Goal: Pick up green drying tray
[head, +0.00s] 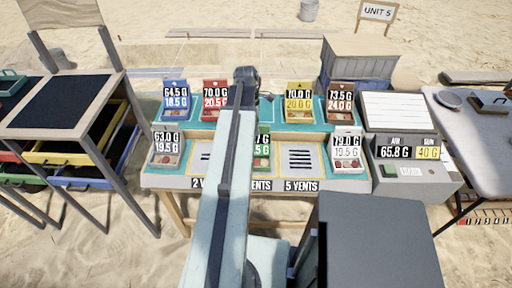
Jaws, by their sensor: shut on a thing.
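A small tray with a green label (263,151) is in the front row of the sorting table, at the middle vent place, between two grey vent pads. My arm covers its left part, so only its right strip shows, with part of the green number and reddish pieces low down. It looks upright. My pale arm runs up the middle of the head view to a dark joint above the back row. My gripper's fingers are hidden behind the arm. I cannot tell whether they touch the green tray.
Blue (176,101), red (215,101), yellow (299,102) and brown (339,102) labelled trays stand in the back row. A grey scale (408,158) stands right; a drawer rack (75,110) stands left. The right vent pad (299,160) is bare.

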